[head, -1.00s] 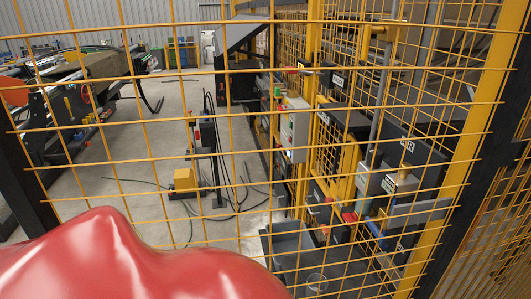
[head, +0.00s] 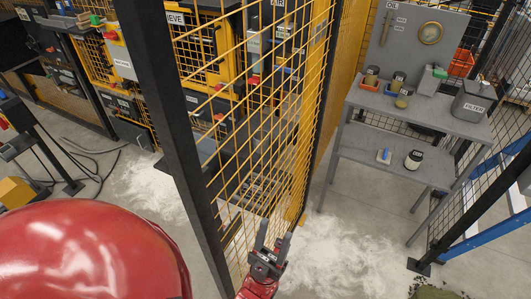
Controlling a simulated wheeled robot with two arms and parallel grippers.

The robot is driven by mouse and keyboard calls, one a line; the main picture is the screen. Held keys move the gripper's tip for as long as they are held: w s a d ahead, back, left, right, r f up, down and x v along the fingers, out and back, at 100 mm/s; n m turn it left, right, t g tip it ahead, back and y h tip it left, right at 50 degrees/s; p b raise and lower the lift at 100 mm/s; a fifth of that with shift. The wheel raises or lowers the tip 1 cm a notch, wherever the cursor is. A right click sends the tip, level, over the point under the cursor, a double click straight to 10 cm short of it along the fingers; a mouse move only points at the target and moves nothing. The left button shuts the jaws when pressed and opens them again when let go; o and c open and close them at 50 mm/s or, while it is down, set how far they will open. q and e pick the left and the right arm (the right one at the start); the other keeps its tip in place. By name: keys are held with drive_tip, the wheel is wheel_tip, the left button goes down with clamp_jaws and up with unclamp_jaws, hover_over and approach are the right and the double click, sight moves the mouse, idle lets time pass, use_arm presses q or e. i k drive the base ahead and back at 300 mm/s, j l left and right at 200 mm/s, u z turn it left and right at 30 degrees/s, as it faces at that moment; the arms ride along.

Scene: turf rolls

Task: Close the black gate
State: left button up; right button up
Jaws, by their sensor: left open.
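A black-framed panel of dark mesh (head: 482,193) stands at the right edge of the head view, at an angle to the yellow mesh fence, and runs out of the picture. It looks like the black gate, but I cannot tell for sure, and no latch shows. My left gripper (head: 274,236) is at the bottom centre, its dark fingers pointing up and apart with nothing visible between them. It is in front of the lower yellow mesh; I cannot tell whether it touches it. It is well to the left of the dark panel. My right gripper is out of view.
A yellow mesh fence with a black post (head: 172,130) rises left of centre. A grey workbench (head: 400,130) with jars and a filter box (head: 474,103) stands at the right. A blue bar (head: 490,232) crosses low at the right.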

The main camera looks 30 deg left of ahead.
sight(144, 28)
drive_tip(key=k+j+z, duration=0.15)
drive_tip(key=k, duration=0.2)
drive_tip(key=k+z, duration=0.1)
drive_tip(key=k, duration=0.2)
drive_tip(key=j, duration=1)
drive_tip(key=j+z, duration=0.1)
drive_tip(key=j, duration=0.9)
drive_tip(key=k+l+z, duration=0.1)
drive_tip(key=k, duration=0.2)
